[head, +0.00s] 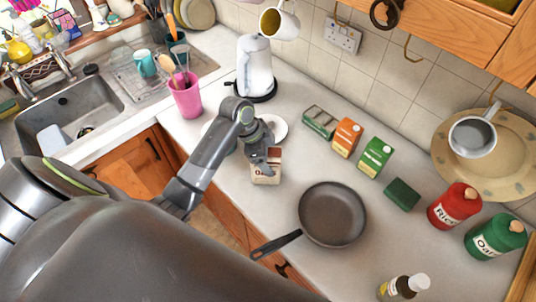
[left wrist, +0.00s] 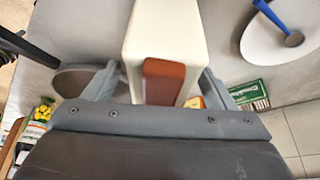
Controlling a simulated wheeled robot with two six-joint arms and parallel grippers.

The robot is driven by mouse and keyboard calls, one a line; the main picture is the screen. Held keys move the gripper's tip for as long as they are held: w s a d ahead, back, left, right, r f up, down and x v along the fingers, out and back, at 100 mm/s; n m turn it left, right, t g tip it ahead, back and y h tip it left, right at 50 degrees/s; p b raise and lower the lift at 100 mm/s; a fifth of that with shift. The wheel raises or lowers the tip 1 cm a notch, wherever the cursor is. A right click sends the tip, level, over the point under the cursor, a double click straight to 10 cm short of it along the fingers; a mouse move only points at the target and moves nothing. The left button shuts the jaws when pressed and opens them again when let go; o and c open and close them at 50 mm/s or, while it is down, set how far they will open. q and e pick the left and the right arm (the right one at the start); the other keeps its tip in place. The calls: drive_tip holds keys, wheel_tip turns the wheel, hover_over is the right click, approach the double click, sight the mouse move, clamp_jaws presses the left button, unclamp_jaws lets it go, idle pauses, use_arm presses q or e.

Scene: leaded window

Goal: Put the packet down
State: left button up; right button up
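The packet (head: 266,172) is a white and brown carton with lettering on its front, near the front edge of the counter in the head view. My left gripper (head: 264,156) is at its top. In the left wrist view the packet (left wrist: 160,35) sits between the two fingers of the left gripper (left wrist: 162,88), with a finger against each side, so the gripper is shut on it. It looks upright; whether its base touches the counter I cannot tell. My right gripper is not in view.
A frying pan (head: 333,215) lies right of the packet. Green and orange boxes (head: 347,137) stand behind it, with a white plate (head: 275,128) and kettle (head: 254,70) further back. A pink utensil pot (head: 186,97) is left. Some bare counter (head: 300,170) lies between packet and boxes.

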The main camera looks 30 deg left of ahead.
use_arm(q)
drive_tip(key=shift+r, duration=0.1)
drive_tip(key=b+v, duration=0.3)
drive_tip(key=v, duration=0.8)
drive_tip(key=shift+w+a+r, duration=0.1)
drive_tip(key=shift+a+r, duration=0.1)
drive_tip(key=shift+r, duration=0.35)
drive_tip(key=shift+s+f, duration=0.1)
drive_tip(key=shift+s, duration=0.1)
